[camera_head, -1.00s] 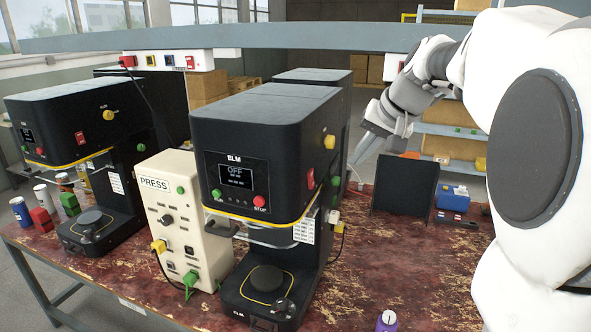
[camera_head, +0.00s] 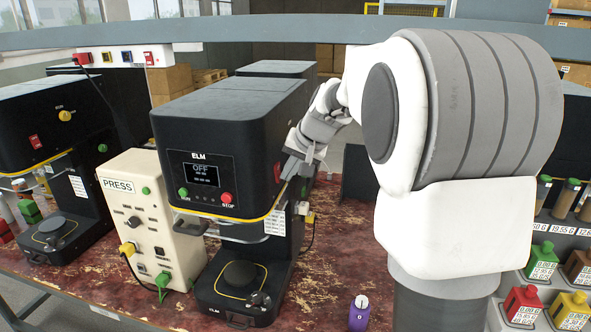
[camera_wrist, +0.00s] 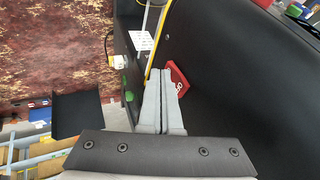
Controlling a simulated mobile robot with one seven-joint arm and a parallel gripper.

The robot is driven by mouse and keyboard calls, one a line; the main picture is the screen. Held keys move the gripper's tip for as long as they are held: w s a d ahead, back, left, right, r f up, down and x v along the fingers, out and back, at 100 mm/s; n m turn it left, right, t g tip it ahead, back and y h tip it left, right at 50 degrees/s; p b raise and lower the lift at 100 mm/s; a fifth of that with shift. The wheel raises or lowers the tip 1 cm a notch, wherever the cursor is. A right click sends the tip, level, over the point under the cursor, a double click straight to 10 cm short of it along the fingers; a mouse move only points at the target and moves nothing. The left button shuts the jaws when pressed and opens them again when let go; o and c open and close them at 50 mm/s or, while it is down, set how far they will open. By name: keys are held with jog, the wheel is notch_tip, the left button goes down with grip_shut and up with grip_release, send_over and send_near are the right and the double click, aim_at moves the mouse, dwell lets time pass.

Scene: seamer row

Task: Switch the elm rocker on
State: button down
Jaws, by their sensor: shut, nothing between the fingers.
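The elm seamer (camera_head: 235,130) is a black machine marked ELM, and its screen (camera_head: 200,170) reads OFF. The red elm rocker (camera_head: 277,173) is on its right side face, partly hidden by my gripper. My gripper (camera_head: 289,172) is shut and empty, with its fingertips right at the rocker. In the wrist view the fingertips (camera_wrist: 163,75) lie beside the red rocker (camera_wrist: 179,80), overlapping its edge. I cannot tell whether they touch it.
A cream PRESS box (camera_head: 150,215) stands left of the elm seamer, and another black seamer (camera_head: 45,125) stands further left. A purple-labelled bottle (camera_head: 358,314) is at the table's front. Coloured weight-marked containers (camera_head: 540,262) are at the right. A dark panel (camera_wrist: 75,112) shows beyond my gripper.

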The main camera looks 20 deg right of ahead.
jog(key=shift+w+a+f, duration=0.1)
jog(key=shift+w+a, duration=0.05)
jog(key=shift+a, duration=0.05)
dwell(0.3)
jog(key=shift+r+p, duration=0.4)
jog(key=shift+r, duration=0.45)
